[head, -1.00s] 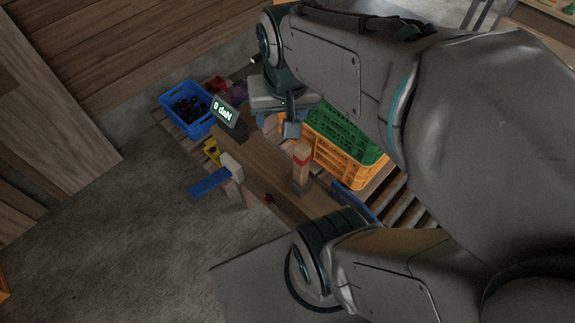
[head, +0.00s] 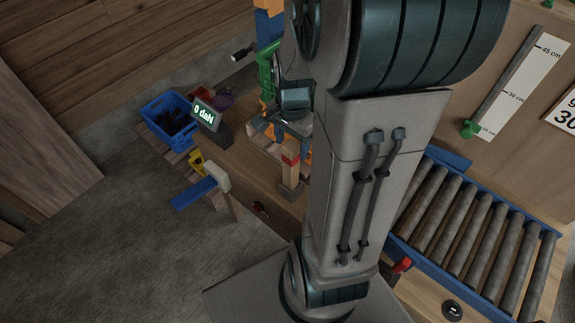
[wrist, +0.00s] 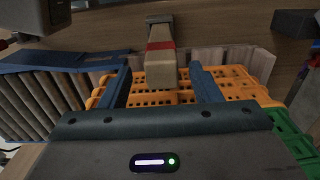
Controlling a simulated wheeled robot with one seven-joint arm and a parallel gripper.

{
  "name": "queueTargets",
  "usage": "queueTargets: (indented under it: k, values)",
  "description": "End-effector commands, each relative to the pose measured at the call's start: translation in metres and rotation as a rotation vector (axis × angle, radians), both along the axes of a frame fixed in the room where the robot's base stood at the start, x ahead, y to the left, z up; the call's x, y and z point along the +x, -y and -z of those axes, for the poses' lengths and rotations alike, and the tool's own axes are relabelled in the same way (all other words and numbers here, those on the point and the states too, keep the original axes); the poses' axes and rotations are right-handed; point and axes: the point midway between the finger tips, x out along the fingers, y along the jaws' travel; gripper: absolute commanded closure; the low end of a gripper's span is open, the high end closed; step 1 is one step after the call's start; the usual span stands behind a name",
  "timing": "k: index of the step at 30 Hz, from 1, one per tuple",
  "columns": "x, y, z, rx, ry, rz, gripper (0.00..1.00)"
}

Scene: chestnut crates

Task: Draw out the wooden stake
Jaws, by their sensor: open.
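The wooden stake (head: 290,168), a pale square post with a red band, stands upright in a dark metal base (head: 290,190) on the wooden bench. In the wrist view the stake (wrist: 160,65) comes toward the camera, its end face nearest and its base (wrist: 159,18) at the top. My gripper (wrist: 161,70) is open, one dark finger on each side of the stake's near end in the picture, with gaps on both sides. Whether the end is between the fingers in depth is unclear. In the head view my gripper (head: 293,124) is just above the stake, partly hidden by my arm.
A display (head: 207,115) reads 0 daN. A blue crate (head: 150,108) holds dark items. A roller conveyor (head: 470,225) is at right.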

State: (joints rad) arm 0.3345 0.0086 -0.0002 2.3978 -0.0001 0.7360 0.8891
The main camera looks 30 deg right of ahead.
Motion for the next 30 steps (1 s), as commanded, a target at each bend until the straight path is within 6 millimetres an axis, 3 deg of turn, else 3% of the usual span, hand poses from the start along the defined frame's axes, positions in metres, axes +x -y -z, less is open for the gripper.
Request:
queueTargets:
  k: [7, 15, 26, 30]
  values:
    - [0.000, 0.000, 0.017, 0.001, -0.003, 0.000, 0.43]
    - [0.001, 0.000, 0.052, 0.001, -0.003, -0.001, 0.43]
    - [0.002, 0.000, 0.059, -0.001, 0.001, -0.001, 0.43]
    - [0.002, 0.000, 0.059, -0.001, 0.001, -0.001, 0.79]
